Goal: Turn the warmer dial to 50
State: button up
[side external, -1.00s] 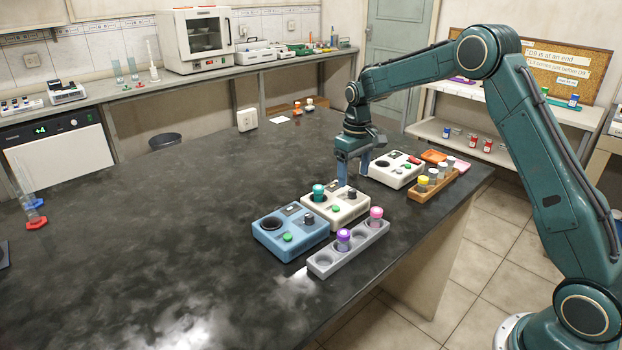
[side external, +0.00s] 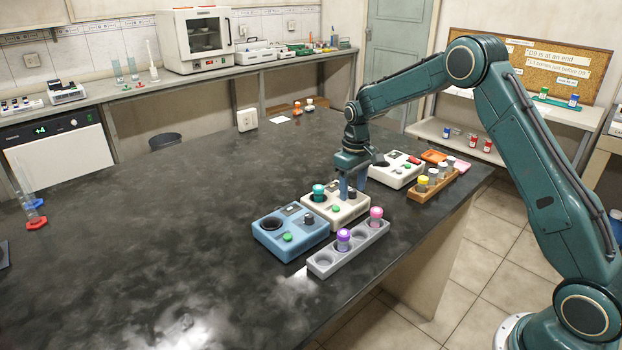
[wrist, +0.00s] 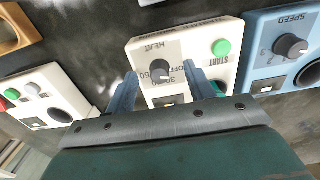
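The warmer (side external: 337,214) is the cream box in the middle of the row, with a green START button (wrist: 221,47) and a black dial (wrist: 160,68) under the word HEAT. A teal-capped vial (side external: 319,190) stands at its well. My gripper (wrist: 159,72) is open, pointing down over the dial, with one finger on each side and gaps visible in the wrist view. In the side view my gripper (side external: 352,188) hides most of the dial. A 50 mark shows beside the dial; its exact pointer setting is too small to read.
The blue SPEED box (side external: 290,233) stands close beside the warmer. A grey rack (side external: 348,250) with purple- and pink-capped vials stands in front. Another white box (side external: 397,171) and a wooden rack (side external: 433,187) stand to the right. The bench's left side is largely clear.

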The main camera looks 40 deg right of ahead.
jog(key=c, duration=0.9)
jog(key=shift+o, duration=0.2)
